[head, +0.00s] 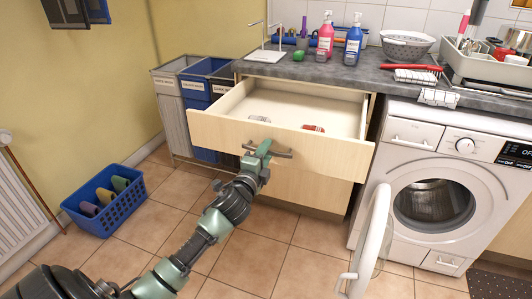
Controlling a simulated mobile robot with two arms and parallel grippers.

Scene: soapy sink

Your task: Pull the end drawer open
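The end drawer (330,148), with a pale wood front, is pulled well out from under the left end of the dark worktop. A red item (313,128) and a small whitish item (260,119) show inside it. My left gripper (264,149) is at the drawer's dark bar handle (283,155), its green fingers closed around the bar. The handle shows on both sides of the fingers. My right gripper is not in view.
The open round door (371,240) of the washing machine (440,175) stands out right of the drawer. A blue basket (104,205) sits on the floor at left. Bins (172,100) stand left of the drawer. Tiled floor (255,248) in front is clear.

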